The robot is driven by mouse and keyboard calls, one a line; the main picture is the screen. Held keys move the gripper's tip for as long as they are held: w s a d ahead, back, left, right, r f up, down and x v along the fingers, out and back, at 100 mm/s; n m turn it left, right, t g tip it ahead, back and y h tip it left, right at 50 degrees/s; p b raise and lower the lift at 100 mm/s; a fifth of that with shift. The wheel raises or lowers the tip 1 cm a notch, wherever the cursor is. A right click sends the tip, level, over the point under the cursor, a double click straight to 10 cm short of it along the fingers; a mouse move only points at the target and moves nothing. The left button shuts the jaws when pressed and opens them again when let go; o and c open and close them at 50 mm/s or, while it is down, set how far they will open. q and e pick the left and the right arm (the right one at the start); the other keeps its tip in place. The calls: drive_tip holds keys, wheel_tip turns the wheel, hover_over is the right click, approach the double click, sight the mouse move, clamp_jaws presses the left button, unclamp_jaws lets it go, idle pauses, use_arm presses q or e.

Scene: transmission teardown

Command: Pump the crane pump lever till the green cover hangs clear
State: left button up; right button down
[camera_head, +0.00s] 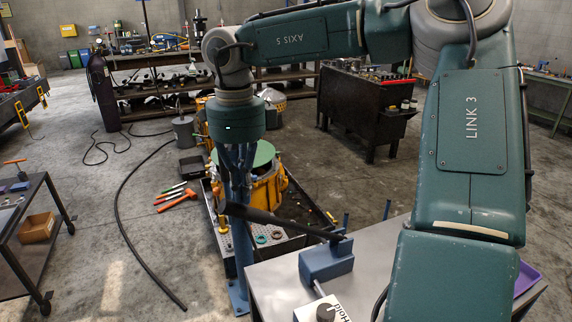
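The green cover (263,152) is a flat disc at the top of the yellow housing (266,190), partly hidden behind my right wrist; I cannot tell whether there is a gap under it. The black pump lever (280,219) slants from its blue pump body (326,262) up to the left. My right gripper (235,198) points down at the lever's free left end. Its fingers overlap that end in the picture, and I cannot tell whether they are closed on it. A blue crane post (241,262) rises behind, mostly hidden by the gripper. My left gripper is not in view.
The pump stands on a grey table (375,258), beside a white box marked "Hold" (322,309). A dark tray (224,236) surrounds the housing. Orange-handled tools (177,199) and a black hose (119,212) lie on the floor. A dark workbench (350,112) stands behind.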

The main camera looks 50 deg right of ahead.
drive_tip(key=shift+s+d+r, duration=0.1)
drive_tip(key=shift+d+r, duration=0.05)
drive_tip(key=shift+r, duration=0.25)
drive_tip(key=shift+f, duration=0.15)
drive_tip(key=shift+r, duration=0.2)
use_arm(q)
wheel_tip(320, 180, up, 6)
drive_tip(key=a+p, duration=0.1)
drive_tip(key=p, duration=0.4)
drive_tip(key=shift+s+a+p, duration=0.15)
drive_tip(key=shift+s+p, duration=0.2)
use_arm(e)
wheel_tip(320, 180, up, 7)
drive_tip(key=shift+f, duration=0.15)
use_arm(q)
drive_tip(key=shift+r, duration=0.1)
use_arm(e)
drive_tip(key=shift+f, duration=0.1)
